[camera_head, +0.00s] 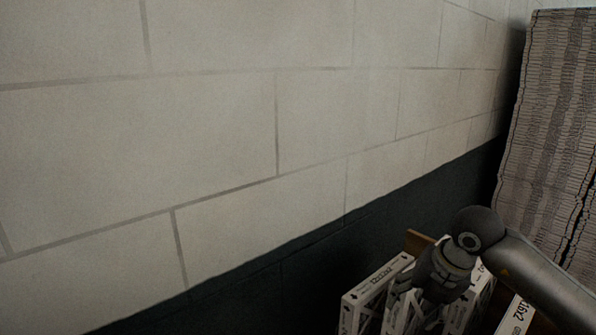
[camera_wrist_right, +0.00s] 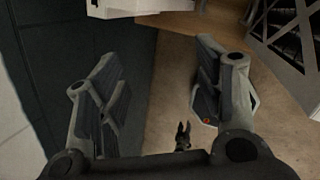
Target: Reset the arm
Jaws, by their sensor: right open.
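My right arm comes in from the lower right in the head view. Its right gripper (camera_head: 408,298) points down among white boxed filters, and its fingers are mostly hard to make out there. In the right wrist view, the two dark fingers of the right gripper (camera_wrist_right: 163,75) stand wide apart with nothing between them. A white filter box (camera_head: 375,288) with printed lettering stands upright just left of the gripper. More white boxes (camera_head: 482,296) stand to its right, partly hidden by my arm. My left gripper is not in view.
A pale block wall (camera_head: 200,120) with a dark lower band (camera_head: 310,270) runs along the left. A tall stack of pleated filters (camera_head: 550,120) stands at the right.

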